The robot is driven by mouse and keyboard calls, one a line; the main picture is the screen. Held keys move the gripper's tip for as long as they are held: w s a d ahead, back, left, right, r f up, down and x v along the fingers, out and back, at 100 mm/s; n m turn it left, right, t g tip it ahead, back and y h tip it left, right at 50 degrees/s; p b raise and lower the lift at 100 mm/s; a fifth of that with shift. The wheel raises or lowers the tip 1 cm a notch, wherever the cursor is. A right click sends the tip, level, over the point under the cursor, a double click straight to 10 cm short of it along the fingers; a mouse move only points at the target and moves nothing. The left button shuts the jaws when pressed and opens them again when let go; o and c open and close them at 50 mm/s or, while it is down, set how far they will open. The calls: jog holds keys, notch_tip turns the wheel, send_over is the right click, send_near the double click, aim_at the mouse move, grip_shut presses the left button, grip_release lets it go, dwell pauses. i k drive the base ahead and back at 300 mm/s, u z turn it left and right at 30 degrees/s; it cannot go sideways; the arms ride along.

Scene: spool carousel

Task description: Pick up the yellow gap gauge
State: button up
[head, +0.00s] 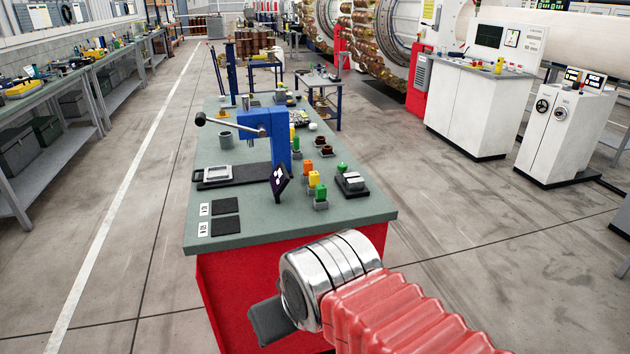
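A small yellow block, which looks like the yellow gap gauge (314,178), stands upright on the green bench top toward its near right part. It is in a short row between an orange block (308,167) behind it and a green block (320,191) in front. Small grey holders show under the blocks. My arm comes in from the lower right, with red bellows and a chrome wrist. A dark part of my gripper (268,321) shows below the wrist, in front of the bench's near edge and well apart from the gauge. The fingers are mostly hidden, so their opening cannot be told.
The bench (260,225) has a red front. A blue press (265,125) with a lever stands left of the blocks, with a dark tilted plaque (279,183) nearby. A black-and-silver device (351,183) sits right of the blocks.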

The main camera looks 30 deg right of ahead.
aim_at(314, 176)
jog(key=z, duration=0.05)
jog(key=i, duration=0.95)
jog(key=u, duration=0.1)
